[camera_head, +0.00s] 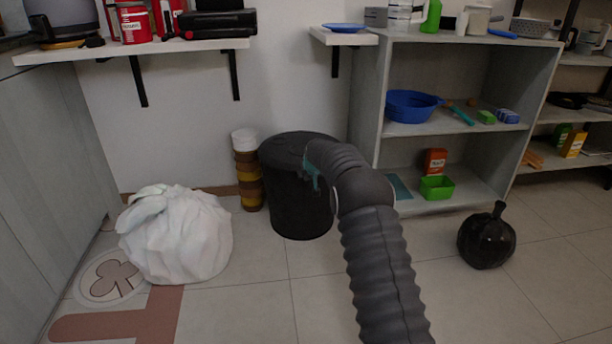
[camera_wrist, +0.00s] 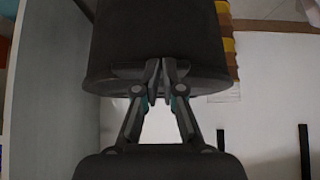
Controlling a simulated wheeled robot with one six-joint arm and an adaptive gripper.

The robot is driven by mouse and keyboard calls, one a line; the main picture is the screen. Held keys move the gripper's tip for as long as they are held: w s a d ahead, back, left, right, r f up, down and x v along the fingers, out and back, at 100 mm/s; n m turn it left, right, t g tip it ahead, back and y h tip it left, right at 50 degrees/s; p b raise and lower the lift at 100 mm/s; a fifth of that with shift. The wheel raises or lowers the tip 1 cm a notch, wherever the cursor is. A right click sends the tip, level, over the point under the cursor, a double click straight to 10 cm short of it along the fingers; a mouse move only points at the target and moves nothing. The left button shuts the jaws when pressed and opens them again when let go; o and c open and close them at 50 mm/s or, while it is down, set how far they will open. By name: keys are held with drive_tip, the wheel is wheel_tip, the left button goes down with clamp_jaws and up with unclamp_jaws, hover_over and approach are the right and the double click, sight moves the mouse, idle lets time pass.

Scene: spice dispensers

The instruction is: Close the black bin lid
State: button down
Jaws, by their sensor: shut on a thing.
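The black bin (camera_head: 298,210) stands on the floor against the wall. Its dark lid (camera_head: 285,148) lies about level across the top, with no opening visible from here. My gripper (camera_head: 312,182) is at the bin's upper right front, partly hidden by my arm. In the wrist view my gripper (camera_wrist: 160,75) has its fingers close together at the edge of the bin's top, shut on what looks like the front of the lid (camera_wrist: 207,82). The exact grip point is dark and hard to make out.
A white bag (camera_head: 178,235) sits on the floor to the left. Stacked brown and yellow cups (camera_head: 247,175) stand beside the bin. A grey shelf unit (camera_head: 470,45) is to the right, with a black round vase (camera_head: 487,240) before it. Front floor is clear.

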drive_tip(key=shift+s+d+f, duration=0.1)
drive_tip(key=shift+d+f, duration=0.1)
drive_tip(key=shift+f, duration=0.35)
drive_tip(key=shift+s+d+f, duration=0.1)
drive_tip(key=shift+d+f, duration=0.05)
drive_tip(key=shift+f, duration=0.4)
wheel_tip(320, 180, up, 6)
drive_tip(key=p, duration=0.3)
drive_tip(key=s+f+g+b, duration=0.1)
drive_tip(key=s+f, duration=0.3)
drive_tip(key=s, duration=0.4)
drive_tip(key=s+f+g, duration=0.2)
drive_tip(key=s+f, duration=0.2)
drive_tip(key=s, duration=0.3)
drive_tip(key=s+d+r+g, duration=0.2)
drive_tip(key=s, duration=0.7)
drive_tip(key=s+d+r+p, duration=0.2)
drive_tip(key=s+r, duration=0.7)
drive_tip(key=s, duration=0.4)
drive_tip(key=s+d+r+t+p, duration=0.1)
drive_tip(key=s+r+p, duration=0.2)
drive_tip(key=s+r, duration=0.7)
drive_tip(key=s+d+r+m+t+p, duration=0.1)
drive_tip(key=s+d+r+p, duration=0.1)
drive_tip(key=s+r, duration=0.8)
drive_tip(key=s, duration=0.6)
drive_tip(key=shift+d+r+h+p, duration=0.15)
drive_tip(key=shift+d+h+p, duration=0.2)
drive_tip(key=shift+h, duration=0.05)
